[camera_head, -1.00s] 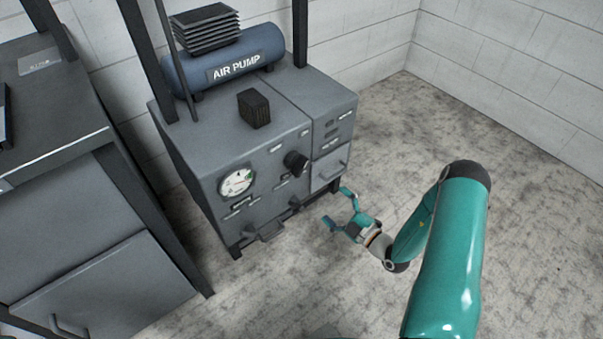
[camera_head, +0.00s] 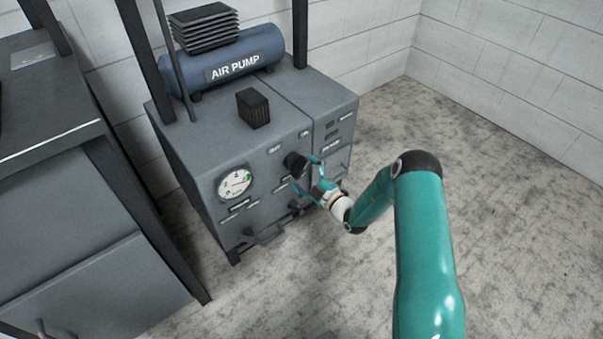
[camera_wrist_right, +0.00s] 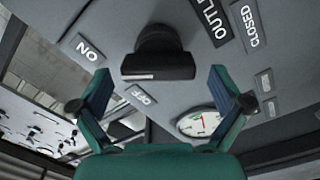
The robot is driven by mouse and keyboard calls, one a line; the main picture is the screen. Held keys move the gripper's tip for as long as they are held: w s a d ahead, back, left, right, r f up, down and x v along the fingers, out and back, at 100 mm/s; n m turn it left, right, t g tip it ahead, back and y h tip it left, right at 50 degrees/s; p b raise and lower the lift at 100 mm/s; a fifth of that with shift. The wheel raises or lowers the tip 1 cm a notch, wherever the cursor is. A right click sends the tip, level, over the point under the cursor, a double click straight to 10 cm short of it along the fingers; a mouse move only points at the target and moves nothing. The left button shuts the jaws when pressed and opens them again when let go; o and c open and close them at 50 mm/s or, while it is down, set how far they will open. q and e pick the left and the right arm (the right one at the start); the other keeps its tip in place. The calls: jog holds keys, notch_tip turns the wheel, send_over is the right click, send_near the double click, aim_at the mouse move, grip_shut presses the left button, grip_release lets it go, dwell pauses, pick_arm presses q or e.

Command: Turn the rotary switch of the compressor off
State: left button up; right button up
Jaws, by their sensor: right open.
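The compressor (camera_head: 275,205) is a grey cabinet with a blue AIR PUMP tank (camera_head: 228,65) on top. Its black rotary switch (camera_head: 295,163) sticks out of the front face. In the right wrist view the switch (camera_wrist_right: 158,58) is ahead of the fingers, its bar lying roughly level across the picture. An ON label (camera_wrist_right: 88,51) is to its left and an OFF label (camera_wrist_right: 141,95) just below it. My right gripper (camera_head: 310,175) is open and empty, its fingertips spread close to the switch; contact cannot be told. My left gripper is not in view.
A round pressure gauge (camera_head: 235,182) and handles sit on the compressor's front. A black box (camera_head: 253,108) stands on its top. A grey cabinet (camera_head: 70,220) stands at the left. The concrete floor (camera_head: 500,200) at the right is clear.

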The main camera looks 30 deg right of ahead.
jog(key=shift+w+a, duration=0.1)
jog(key=shift+w, duration=0.5)
jog(key=c, duration=1.1)
